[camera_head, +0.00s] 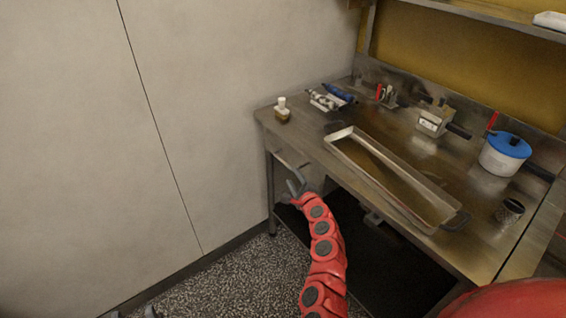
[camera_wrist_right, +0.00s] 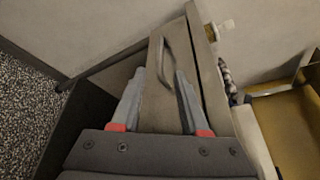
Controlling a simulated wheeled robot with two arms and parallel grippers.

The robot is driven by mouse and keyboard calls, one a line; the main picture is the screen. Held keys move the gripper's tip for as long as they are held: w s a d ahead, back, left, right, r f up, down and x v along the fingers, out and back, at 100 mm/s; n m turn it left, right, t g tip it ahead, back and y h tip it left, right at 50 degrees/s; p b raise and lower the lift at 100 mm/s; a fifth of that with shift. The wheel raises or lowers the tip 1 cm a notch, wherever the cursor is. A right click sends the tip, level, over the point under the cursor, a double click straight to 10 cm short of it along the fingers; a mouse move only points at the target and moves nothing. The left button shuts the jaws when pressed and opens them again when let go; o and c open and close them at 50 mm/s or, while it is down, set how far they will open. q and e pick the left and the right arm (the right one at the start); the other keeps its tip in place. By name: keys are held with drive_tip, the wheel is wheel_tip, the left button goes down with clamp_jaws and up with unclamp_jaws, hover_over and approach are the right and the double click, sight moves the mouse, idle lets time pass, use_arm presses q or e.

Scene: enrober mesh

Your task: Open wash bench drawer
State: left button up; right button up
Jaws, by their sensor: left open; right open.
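The wash bench (camera_head: 262,113) is a steel table against the wall. Its drawer front (camera_head: 287,157) is under the top at the left end and looks shut, partly hidden by my right gripper. In the right wrist view the drawer front (camera_wrist_right: 158,105) shows between my fingers, with a curved bar handle (camera_wrist_right: 173,62) on it. My right gripper (camera_head: 297,183) is open in front of the drawer; in the right wrist view (camera_wrist_right: 160,75) one finger is close to the handle's lower end. Contact cannot be told. My left gripper (camera_head: 132,313) is open at the bottom left edge, far from the bench.
On the bench are a long steel tray (camera_head: 345,143), a small bottle (camera_head: 282,110), a blue-lidded pot (camera_head: 504,155), a dark cup (camera_head: 509,212) and a metal box (camera_head: 433,121). A dark lower shelf (camera_head: 385,265) lies underneath. Speckled floor (camera_head: 235,282) is free at the left.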

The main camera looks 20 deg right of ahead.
sight(285, 164)
drive_tip(key=shift+b+x, duration=3.75)
drive_tip(key=shift+x, duration=2.5)
drive_tip(key=shift+d, duration=0.1)
clamp_jaws()
drive_tip(key=shift+f, duration=0.1)
